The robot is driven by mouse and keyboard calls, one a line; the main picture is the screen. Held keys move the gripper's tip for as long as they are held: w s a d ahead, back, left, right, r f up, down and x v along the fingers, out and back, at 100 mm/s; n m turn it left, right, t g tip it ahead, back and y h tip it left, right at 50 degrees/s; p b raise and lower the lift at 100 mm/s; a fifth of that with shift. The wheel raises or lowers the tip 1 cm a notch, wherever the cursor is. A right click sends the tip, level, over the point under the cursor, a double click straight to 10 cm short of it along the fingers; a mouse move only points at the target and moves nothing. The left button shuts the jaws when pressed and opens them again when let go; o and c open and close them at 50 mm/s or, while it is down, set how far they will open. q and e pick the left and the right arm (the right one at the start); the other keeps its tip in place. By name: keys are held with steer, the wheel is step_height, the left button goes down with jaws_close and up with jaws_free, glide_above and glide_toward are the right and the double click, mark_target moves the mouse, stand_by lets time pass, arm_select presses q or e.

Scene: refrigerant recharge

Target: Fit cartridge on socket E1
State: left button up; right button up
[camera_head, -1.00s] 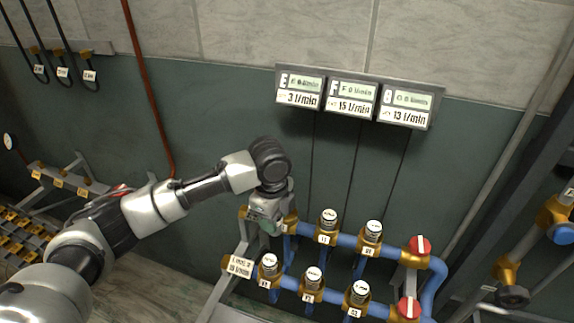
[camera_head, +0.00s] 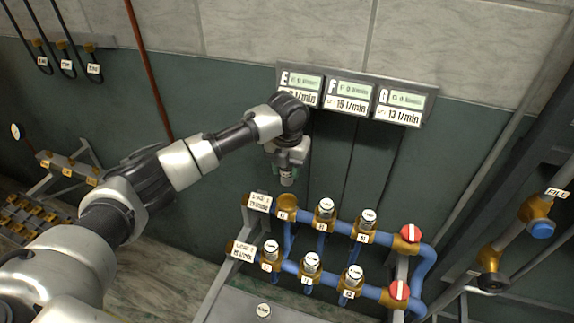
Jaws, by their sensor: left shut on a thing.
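My left gripper (camera_head: 288,158) is shut on a small grey-green cartridge (camera_head: 288,177), which hangs roughly upright below the jaws. The cartridge is apart from the pipe rack, above the leftmost socket of the back row (camera_head: 287,200). That brass socket has an open top and no cartridge on it. Its small label is too blurred to read for sure as E1. The other sockets carry white-topped cartridges, such as the one beside it (camera_head: 326,206). My right gripper is not in view.
Display panels (camera_head: 352,97) hang on the wall behind my gripper. The blue pipe rack (camera_head: 340,229) has two red-handled valves (camera_head: 410,234) at its right. A white round item (camera_head: 264,310) lies on the grey plate in front. Brass valves stand at far right.

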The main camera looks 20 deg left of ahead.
arm_select(q)
steer(key=shift+f+b, duration=3.25)
steer(key=shift+f+p, duration=0.1)
steer(key=shift+p, duration=0.25)
steer(key=shift+f, duration=0.15)
steer(key=shift+p, duration=0.35)
steer(key=shift+f, duration=0.1)
steer(key=shift+f, duration=0.25)
steer(key=shift+f, duration=0.4)
